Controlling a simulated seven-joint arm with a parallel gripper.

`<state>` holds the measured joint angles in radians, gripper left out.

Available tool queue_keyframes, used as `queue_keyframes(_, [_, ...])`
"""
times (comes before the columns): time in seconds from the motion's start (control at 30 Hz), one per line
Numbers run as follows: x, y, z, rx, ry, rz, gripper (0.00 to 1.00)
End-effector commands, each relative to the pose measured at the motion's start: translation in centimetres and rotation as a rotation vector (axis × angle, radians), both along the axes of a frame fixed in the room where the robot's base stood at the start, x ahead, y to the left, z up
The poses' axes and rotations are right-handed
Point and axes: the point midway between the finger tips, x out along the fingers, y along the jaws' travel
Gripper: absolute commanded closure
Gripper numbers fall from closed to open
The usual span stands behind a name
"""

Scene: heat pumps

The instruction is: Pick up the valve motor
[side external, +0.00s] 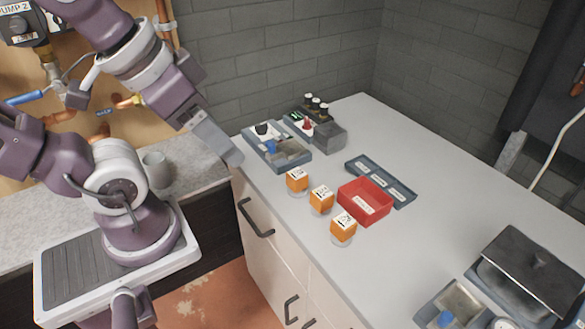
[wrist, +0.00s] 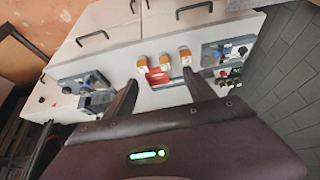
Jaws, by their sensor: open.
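Three orange blocks with white labelled tops stand in a slanting row on the grey-white counter: a rear one (side external: 297,180), a middle one (side external: 321,198) and a front one (side external: 343,227). They look like motor units on clear round bases; the labels are too small to read, so I cannot tell which is the valve motor. In the wrist view they form a row (wrist: 165,62) beyond my fingers. My gripper (side external: 232,158) is above the counter's left edge, left of the blocks and apart from them. Its fingers (wrist: 160,76) are spread and empty.
A red bin (side external: 366,209) stands right of the blocks, beside a dark divided tray (side external: 381,184). A grey parts tray (side external: 301,158) and a dark unit with knobs (side external: 329,136) are at the back. A lidded metal box (side external: 527,268) is front right. The counter between is clear.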

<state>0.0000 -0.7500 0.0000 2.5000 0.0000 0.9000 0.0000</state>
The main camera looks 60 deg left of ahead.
Motion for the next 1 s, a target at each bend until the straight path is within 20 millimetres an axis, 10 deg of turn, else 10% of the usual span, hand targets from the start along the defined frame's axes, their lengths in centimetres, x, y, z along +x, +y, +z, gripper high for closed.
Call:
queue_keyframes(0.2, [0.9,0.2,0.0,0.033,0.023,-0.044,0.36])
queue_keyframes(0.37, [7.6,2.0,-1.4,0.225,0.177,-0.401,0.36])
queue_keyframes(0.63, [18.6,7.1,-12.2,0.375,0.383,-1.211,0.36])
queue_keyframes(1.0, [20.4,8.7,-19.6,0.371,0.394,-1.495,0.36])
